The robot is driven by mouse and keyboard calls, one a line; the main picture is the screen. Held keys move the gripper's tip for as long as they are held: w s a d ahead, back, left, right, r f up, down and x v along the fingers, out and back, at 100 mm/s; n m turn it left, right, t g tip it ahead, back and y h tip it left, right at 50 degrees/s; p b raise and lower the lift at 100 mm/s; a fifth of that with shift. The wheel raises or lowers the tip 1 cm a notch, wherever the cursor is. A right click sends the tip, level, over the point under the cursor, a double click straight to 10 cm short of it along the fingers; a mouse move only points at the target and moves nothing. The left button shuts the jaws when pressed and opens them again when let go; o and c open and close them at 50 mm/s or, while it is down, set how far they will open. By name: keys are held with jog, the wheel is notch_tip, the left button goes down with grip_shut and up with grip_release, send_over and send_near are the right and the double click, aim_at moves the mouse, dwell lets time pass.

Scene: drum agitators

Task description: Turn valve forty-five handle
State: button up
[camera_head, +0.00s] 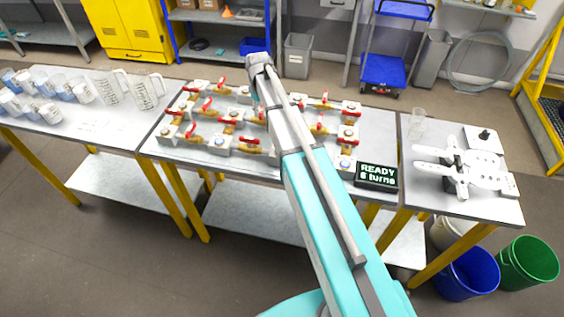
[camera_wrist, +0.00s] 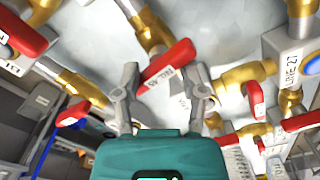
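In the wrist view, a red valve handle (camera_wrist: 168,62) lies slantwise between the fingertips of my gripper (camera_wrist: 164,80). A white label on it reads something like "REL 45", partly blurred. The grey fingers are spread apart on either side of the handle, and I cannot tell whether either touches it. The brass valve body (camera_wrist: 152,30) shows just beyond. In the head view, my arm reaches over the bench of red-handled valves, and my gripper and this handle are hidden or too small to make out.
Other red handles crowd close by, at left (camera_wrist: 22,34) and right (camera_wrist: 255,98) in the wrist view. A valve block labelled "LINE 27" (camera_wrist: 290,55) stands at right. In the head view, a display (camera_head: 377,175) on the valve bench (camera_head: 190,155) reads "READY 6 turns".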

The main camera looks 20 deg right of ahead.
jog(key=n, duration=0.5)
jog(key=shift+n, duration=0.3)
notch_tip(320, 180, up, 14)
jog(key=p, duration=1.4)
jog(key=s+f+m+b, duration=0.3)
jog(key=s+f+b, duration=0.1)
jog(key=s, duration=0.4)
jog(key=s+f+m+b, duration=0.4)
jog(key=s+f+b, duration=0.1)
jog(key=s, duration=0.3)
jog(key=s+f+m+b, duration=0.4)
jog(key=s, duration=0.4)
jog(key=shift+s+d+f, duration=0.1)
jog(key=shift+s+f, duration=0.1)
jog(key=shift+s, duration=0.15)
jog(key=shift+s+f+m+b, duration=0.3)
jog(key=shift+s+m+b, duration=0.15)
jog(key=shift+s, duration=0.2)
notch_tip(320, 180, up, 14)
jog(key=f+n+p, duration=0.1)
jog(key=n+p, duration=0.1)
jog(key=p, duration=1.2)
send_over(261, 110)
jog(key=shift+r+n, duration=0.25)
jog(key=shift+r, duration=0.15)
jog(key=shift+f, duration=0.15)
